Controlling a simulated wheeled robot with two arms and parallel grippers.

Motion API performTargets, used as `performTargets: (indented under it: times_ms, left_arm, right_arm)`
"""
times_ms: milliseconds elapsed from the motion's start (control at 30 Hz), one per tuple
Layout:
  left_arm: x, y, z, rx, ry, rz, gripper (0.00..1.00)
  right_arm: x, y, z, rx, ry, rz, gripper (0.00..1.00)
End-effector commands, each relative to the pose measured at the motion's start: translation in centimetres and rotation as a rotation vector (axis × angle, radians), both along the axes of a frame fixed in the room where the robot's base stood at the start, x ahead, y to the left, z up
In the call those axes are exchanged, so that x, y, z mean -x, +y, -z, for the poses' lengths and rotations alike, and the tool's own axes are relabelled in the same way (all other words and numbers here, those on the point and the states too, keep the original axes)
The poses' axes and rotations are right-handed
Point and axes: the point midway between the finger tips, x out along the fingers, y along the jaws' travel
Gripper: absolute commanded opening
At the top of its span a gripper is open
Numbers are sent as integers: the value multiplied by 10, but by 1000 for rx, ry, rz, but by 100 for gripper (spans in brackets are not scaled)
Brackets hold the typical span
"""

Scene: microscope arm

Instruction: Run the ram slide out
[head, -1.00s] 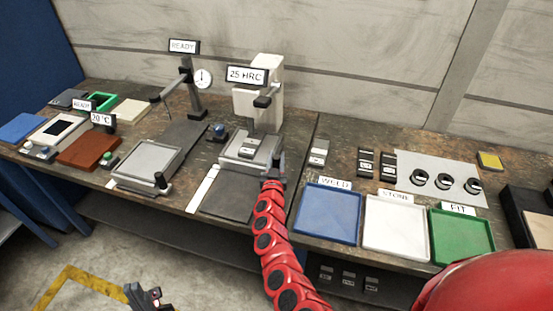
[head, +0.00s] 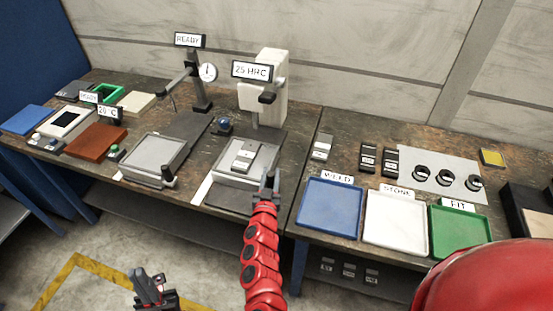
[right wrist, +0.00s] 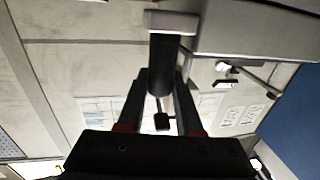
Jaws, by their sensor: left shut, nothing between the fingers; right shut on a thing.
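The hardness tester (head: 262,88), cream-coloured with a "25 HRC" sign, stands at the back of the bench. Its grey ram slide (head: 266,156) lies in front of the tester's column, with a small pale metal block (head: 243,158) on top. My right gripper (head: 270,183) is at the front right edge of the slide. My left gripper (head: 147,284) is shut and empty, low over the floor in front of the bench.
A grey tray (head: 180,165) and a dial gauge stand (head: 200,90) are left of the tester. Blue, white (head: 396,245) and green trays line the right bench's front. A dark flat plate (head: 228,197) lies in front of the slide.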

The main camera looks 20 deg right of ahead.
Motion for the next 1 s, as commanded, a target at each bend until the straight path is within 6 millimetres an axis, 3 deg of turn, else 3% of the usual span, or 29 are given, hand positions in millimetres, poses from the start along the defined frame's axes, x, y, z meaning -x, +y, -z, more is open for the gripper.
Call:
performTargets:
  times_ms: [100, 400, 967, 1000]
  left_arm:
    - [0, 0, -10, 0, 0, 0, 0]
    - [0, 0, -19, 0, 0, 0, 0]
    - [0, 0, -20, 0, 0, 0, 0]
    - [0, 0, -20, 0, 0, 0, 0]
  right_arm:
    - [23, 17, -2, -1, 3, -3, 0]
    - [58, 40, 0, -1, 2, -2, 0]
    - [67, 47, 1, -1, 2, -2, 0]
    - [68, 47, 1, -1, 3, -3, 41]
